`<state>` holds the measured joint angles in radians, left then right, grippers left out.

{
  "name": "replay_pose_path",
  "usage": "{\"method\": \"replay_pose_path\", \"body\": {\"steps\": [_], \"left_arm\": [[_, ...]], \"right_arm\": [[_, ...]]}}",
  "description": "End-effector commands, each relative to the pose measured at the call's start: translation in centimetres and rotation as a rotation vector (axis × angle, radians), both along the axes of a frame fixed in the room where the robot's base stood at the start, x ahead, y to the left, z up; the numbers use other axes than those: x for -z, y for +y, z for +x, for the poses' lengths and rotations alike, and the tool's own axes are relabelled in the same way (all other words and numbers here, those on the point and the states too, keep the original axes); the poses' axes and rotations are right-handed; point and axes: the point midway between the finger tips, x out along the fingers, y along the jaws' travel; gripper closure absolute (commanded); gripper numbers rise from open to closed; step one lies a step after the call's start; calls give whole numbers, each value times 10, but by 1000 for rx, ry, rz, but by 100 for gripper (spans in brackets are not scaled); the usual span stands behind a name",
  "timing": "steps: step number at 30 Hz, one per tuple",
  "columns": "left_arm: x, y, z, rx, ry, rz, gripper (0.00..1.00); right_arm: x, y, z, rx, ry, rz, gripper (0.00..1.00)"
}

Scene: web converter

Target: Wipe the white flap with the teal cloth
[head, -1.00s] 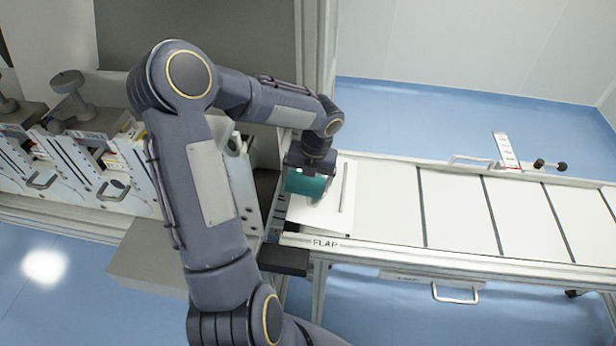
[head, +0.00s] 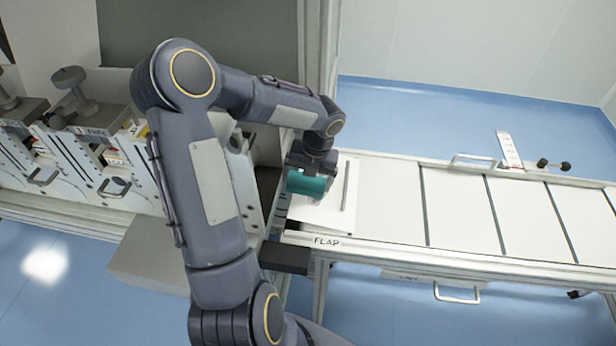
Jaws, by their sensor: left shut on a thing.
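The white flap (head: 334,208) is a pale panel at the left end of the conveyor, above the "FLAP" label. A dark slot or bar runs along its right side. My left gripper (head: 308,172) points down over the flap's left part and is shut on the teal cloth (head: 307,184). The cloth looks like a rolled or bunched piece at the flap's surface; I cannot tell whether it touches. The gripper's fingers are mostly hidden by the cloth and wrist. My right gripper is not in view.
The white conveyor (head: 455,208) with dark cross gaps extends right. A raised handle (head: 474,160) and a white bracket with black knobs (head: 511,150) stand along its far edge. Machine stations with knobs (head: 75,85) stand at left. Blue floor is clear beyond the conveyor.

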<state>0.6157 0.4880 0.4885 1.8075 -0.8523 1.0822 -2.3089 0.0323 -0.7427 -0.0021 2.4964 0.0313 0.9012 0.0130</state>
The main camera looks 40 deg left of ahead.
Motion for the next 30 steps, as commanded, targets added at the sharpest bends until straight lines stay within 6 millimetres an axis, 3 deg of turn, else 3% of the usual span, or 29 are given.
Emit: {"method": "replay_pose_path", "body": {"steps": [24,30], "left_arm": [[15,2,-1,1,0,0,28],[17,-9,5,3,-1,-2,28]], "right_arm": [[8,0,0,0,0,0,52],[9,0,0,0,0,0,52]]}}
